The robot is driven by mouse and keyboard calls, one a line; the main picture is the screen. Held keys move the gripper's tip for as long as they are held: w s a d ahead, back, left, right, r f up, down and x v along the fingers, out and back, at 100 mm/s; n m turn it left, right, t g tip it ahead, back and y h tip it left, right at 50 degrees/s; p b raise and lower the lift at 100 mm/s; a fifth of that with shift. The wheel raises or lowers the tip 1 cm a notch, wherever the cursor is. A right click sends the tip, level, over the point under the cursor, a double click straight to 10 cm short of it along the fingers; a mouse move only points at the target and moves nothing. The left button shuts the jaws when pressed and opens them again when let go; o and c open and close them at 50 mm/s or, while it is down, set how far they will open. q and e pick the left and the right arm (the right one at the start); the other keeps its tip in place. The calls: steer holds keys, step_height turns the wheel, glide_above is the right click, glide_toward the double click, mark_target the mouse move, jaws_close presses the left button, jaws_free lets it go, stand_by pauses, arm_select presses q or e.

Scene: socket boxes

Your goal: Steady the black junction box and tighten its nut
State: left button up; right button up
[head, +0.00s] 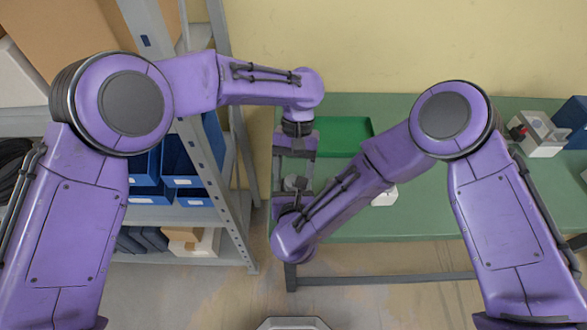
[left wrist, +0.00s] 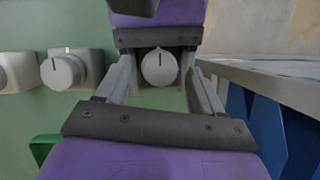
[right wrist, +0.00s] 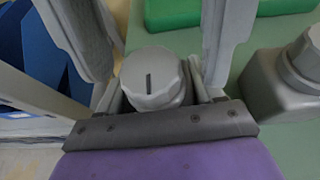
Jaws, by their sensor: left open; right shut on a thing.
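A grey round nut with a dark slot (right wrist: 152,80) shows in the right wrist view, and also in the left wrist view (left wrist: 158,68). In the head view it is a small grey shape (head: 295,183) between my two grippers. My right gripper (right wrist: 152,92) is shut on the nut from the near side. My left gripper (left wrist: 161,72) is open, coming from the far side, with its fingers spread on either side of the nut. The black junction box is not clearly visible; the nut and grippers hide what lies below.
A green table (head: 410,225) holds a green tray (head: 343,137) and a pale box with a red part (head: 540,135). Another grey box with a knob (left wrist: 68,70) stands beside the nut. A metal shelf (head: 215,180) with blue bins (head: 183,160) is at left.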

arm_select(q)
steer(key=v, duration=1.2)
arm_select(e)
steer(key=o, duration=1.2)
arm_select(q)
steer(key=shift+s, duration=0.1)
arm_select(e)
steer(key=shift+o, duration=0.3)
